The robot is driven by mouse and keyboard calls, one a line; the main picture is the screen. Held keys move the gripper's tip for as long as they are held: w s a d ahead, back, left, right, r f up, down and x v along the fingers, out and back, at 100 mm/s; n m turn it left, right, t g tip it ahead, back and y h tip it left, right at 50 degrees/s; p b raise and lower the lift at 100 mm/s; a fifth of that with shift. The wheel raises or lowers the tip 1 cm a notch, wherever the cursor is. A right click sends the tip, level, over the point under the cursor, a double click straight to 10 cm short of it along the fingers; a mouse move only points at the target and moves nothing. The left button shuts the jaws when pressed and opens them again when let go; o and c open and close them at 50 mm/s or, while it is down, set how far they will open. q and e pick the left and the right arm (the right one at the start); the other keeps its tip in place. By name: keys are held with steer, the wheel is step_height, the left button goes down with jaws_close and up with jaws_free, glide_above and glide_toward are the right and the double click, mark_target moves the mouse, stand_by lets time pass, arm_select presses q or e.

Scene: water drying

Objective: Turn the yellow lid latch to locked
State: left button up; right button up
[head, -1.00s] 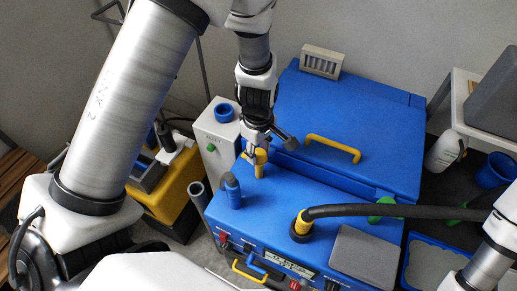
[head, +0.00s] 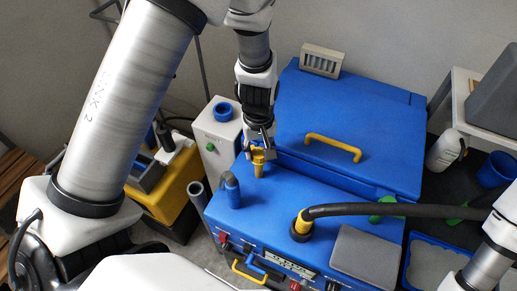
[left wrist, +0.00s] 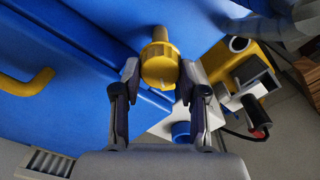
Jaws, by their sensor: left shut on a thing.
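My left gripper (head: 260,149) comes down from above and is shut on the latch's upper part. In the left wrist view the latch (left wrist: 159,70) sits between the two fingers of my left gripper (left wrist: 158,76), and its round yellow head faces the camera. Whether both finger pads touch it fully is hard to tell. My right arm shows at the lower right edge of the head view, but its gripper is outside the picture.
A yellow lid handle (head: 332,148) lies right of the latch. A blue upright fitting (head: 232,190) stands in front-left. A black hose (head: 400,210) runs from a yellow collar to the right. A white box (head: 215,145) with a blue ring stands left of the machine.

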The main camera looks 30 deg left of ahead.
arm_select(q)
steer(key=m, duration=0.2)
steer(key=m+b, duration=0.1)
steer(key=m, duration=0.2)
steer(key=shift+f+m, duration=0.2)
steer(key=shift+m, duration=0.1)
steer(key=m+b, duration=0.1)
steer(key=m, duration=0.3)
steer(key=shift+d+r+m+b, duration=0.1)
steer(key=shift+m+b, duration=0.25)
steer(key=shift+m, duration=0.05)
steer(key=o, duration=1.1)
steer(key=shift+o, duration=0.2)
steer(key=shift+r, duration=0.1)
step_height(320, 180, up, 12)
